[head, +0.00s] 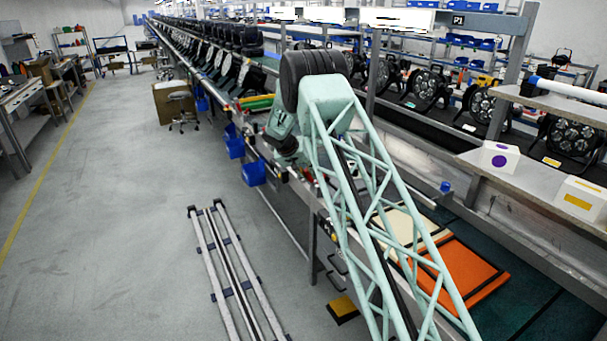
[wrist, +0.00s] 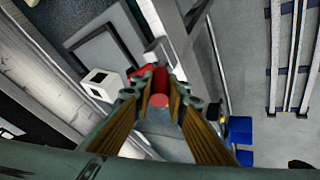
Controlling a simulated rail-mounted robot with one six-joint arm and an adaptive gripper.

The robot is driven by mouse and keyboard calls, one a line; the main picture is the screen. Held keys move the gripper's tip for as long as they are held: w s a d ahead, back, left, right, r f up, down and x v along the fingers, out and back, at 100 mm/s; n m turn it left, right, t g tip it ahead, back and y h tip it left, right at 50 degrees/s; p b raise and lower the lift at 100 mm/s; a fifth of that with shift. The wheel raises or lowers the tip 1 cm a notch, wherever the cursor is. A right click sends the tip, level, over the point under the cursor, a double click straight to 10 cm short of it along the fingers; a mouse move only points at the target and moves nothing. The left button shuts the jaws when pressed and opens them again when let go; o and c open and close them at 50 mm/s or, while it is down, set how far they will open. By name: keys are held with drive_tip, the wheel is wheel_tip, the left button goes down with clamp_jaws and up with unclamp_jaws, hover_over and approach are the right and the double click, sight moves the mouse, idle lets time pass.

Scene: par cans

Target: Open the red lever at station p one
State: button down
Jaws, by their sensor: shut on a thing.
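The red lever (wrist: 159,100) shows in the wrist view, with its rounded end between my two fingertips. My gripper (wrist: 157,92) is shut on it, one finger on each side. A sign reading P1 (head: 459,20) hangs at the top right.
Orange (head: 465,272) and cream panels lie on the line below my arm. Blue bins (head: 253,172) hang along the near side; blue bins (wrist: 240,138) also show in the wrist view. Par cans stand on the far belt.

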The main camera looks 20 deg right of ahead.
drive_tip(key=shift+d+r+y+p, duration=0.25)
drive_tip(key=shift+d+y+p, duration=0.15)
drive_tip(key=shift+p, duration=0.4)
drive_tip(key=shift+w, duration=0.1)
drive_tip(key=c, duration=2.5)
unclamp_jaws()
drive_tip(key=shift+d+f, duration=0.1)
drive_tip(key=shift+c, duration=0.2)
drive_tip(key=v, duration=1.2)
drive_tip(key=shift+w+d, duration=0.1)
drive_tip(key=shift+r, duration=0.25)
